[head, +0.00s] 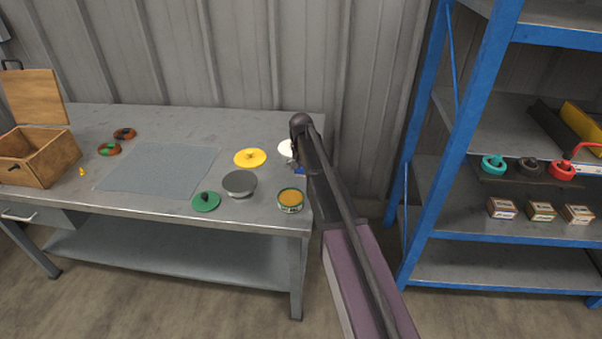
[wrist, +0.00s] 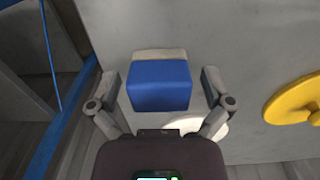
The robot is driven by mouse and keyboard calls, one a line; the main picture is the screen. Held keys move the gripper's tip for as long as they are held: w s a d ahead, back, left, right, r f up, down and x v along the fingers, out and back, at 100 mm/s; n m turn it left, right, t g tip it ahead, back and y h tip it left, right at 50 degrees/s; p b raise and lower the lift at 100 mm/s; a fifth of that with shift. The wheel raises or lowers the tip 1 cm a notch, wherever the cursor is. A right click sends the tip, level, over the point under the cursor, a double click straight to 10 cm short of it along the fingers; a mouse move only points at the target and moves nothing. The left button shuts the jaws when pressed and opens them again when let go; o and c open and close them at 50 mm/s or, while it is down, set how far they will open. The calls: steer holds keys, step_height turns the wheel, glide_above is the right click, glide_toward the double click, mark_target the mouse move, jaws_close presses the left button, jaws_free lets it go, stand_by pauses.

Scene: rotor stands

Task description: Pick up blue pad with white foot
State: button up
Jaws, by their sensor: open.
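The blue pad (wrist: 159,87) shows large in the wrist view, with a whitish foot (wrist: 160,55) along its upper side. My gripper (wrist: 164,80) is open, with one finger on each side of the pad and visible gaps between. I cannot tell how far the fingertips are above the table. In the head view only a small blue bit of the pad (head: 299,171) shows; my arm hides the rest.
A white disc (head: 285,148) lies beside the pad, partly hidden. A yellow disc (head: 250,158), a grey round piece (head: 239,183), a green disc (head: 205,201) and an open tin (head: 290,201) are nearby on the table (head: 262,217). A blue-framed shelf (head: 470,130) stands right.

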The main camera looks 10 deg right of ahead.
stand_by(0.4)
steer(key=c, duration=1.1)
steer(key=shift+c, duration=0.2)
steer(key=shift+d+r, duration=0.1)
steer(key=shift+r, duration=0.1)
step_height(320, 180, up, 10)
steer(key=p, duration=1)
steer(key=shift+f, duration=0.2)
steer(key=shift+o, duration=1.4)
steer(key=shift+c, duration=0.9)
steer(key=s+a, duration=0.2)
steer(key=s, duration=0.2)
steer(key=s+a, duration=0.2)
steer(key=s, duration=0.3)
steer(key=s+a, duration=0.2)
steer(key=s, duration=0.2)
steer(key=shift+s, duration=0.2)
